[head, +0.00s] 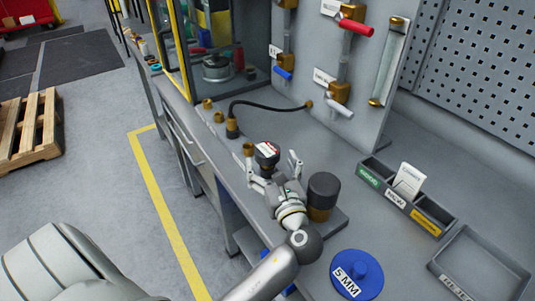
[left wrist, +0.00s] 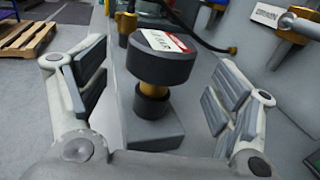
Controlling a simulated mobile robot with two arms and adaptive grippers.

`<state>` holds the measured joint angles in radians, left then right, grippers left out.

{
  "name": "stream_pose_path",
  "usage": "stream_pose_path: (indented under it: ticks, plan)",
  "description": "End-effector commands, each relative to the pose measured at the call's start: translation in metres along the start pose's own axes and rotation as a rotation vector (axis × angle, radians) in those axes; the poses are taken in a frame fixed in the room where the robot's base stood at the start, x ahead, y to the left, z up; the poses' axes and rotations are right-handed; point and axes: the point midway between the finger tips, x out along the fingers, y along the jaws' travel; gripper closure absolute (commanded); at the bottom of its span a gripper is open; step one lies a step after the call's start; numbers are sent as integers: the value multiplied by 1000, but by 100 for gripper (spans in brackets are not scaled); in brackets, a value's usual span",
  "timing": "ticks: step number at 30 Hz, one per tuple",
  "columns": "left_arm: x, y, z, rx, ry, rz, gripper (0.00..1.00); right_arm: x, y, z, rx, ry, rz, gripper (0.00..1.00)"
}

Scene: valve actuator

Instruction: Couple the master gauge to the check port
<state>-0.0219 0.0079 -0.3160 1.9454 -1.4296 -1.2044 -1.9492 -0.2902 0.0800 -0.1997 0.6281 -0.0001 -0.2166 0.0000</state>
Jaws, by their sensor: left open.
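A dark round gauge with a white and red label (head: 267,154) stands upright on a grey block. In the left wrist view this gauge (left wrist: 160,65) shows its brass stem going down to the block (left wrist: 155,132). My left gripper (head: 272,170) is open, with its fingers apart on either side of the gauge; I see no contact. A second dark gauge-like cylinder on a brass base (head: 322,190) stands to the right of the gripper. Brass fittings (head: 247,150) stand along the bench's left edge; I cannot tell which fitting is the check port. My right gripper is not in view.
A black hose (head: 270,104) joins a bench fitting to the grey upright panel (head: 335,70), which carries valves and a sight tube. A labelled tray with a card (head: 409,180), an empty bin (head: 480,265) and a blue "5 MM" disc (head: 357,275) lie to the right.

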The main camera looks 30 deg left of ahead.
Motion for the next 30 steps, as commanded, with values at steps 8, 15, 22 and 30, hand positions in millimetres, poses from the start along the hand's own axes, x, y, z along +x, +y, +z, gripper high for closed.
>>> stream_pose_path:
  ticks: [8, 15, 22, 30]
  plan:
    - [36, 0, 1, -1, 0, 1, 16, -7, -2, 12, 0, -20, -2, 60]
    - [37, 0, 0, -1, 1, 1, 16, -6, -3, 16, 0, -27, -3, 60]
    - [37, 0, 0, -1, 1, 1, 44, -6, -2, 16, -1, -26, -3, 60]
    - [37, 0, 2, -2, -2, 1, 77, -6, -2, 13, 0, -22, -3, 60]
